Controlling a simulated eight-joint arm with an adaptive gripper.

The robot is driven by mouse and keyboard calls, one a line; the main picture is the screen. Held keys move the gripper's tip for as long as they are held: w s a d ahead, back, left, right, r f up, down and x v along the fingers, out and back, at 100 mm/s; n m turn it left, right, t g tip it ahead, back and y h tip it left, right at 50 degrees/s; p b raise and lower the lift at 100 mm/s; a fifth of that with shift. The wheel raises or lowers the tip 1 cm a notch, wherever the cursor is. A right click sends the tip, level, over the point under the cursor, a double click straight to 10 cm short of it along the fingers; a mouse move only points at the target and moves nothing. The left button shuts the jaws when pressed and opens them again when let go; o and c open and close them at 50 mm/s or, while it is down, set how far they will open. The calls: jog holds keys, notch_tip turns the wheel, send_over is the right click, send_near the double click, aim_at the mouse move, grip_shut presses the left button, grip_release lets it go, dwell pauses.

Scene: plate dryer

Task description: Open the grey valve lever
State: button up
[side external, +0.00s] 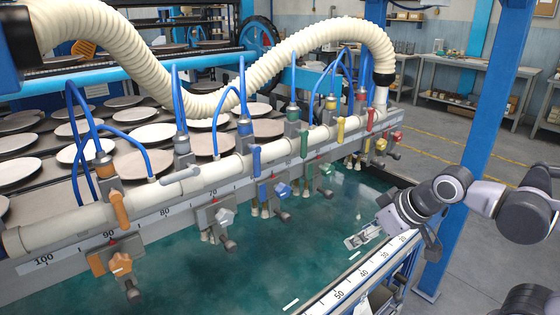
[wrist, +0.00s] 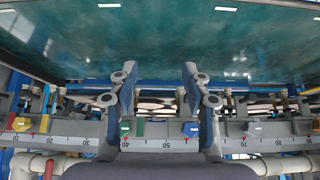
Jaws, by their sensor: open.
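The grey valve lever (side external: 180,175) is on the long pale pipe (side external: 130,195) in the side view, between the orange lever (side external: 120,210) and the blue lever (side external: 256,160). It lies roughly along the pipe, while the orange and blue levers hang down across it. A grey knob (side external: 222,216) sits below on the rail near the 70 mark. I cannot make out the grey lever in the wrist view. My gripper (side external: 360,239) is over the green basin, well right of the grey lever and apart from it. In the wrist view its two fingers (wrist: 160,78) are spread and empty.
Green (side external: 304,145), yellow (side external: 340,130) and red (side external: 370,118) levers stand farther along the pipe. Blue hoses and a thick cream hose (side external: 240,85) arch above. A ruled rail (side external: 345,290) edges the basin. Space above the basin (side external: 290,240) is free.

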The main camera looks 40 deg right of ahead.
jog(key=shift+a, duration=0.15)
jog(key=shift+c, duration=0.4)
jog(key=m+g+y, duration=0.2)
jog(key=m+y, duration=0.8)
jog(key=y, duration=0.5)
send_near(184, 174)
jog(key=x, duration=1.1)
jog(key=shift+w+a+f, duration=0.1)
jog(key=shift+a, duration=0.25)
grip_shut()
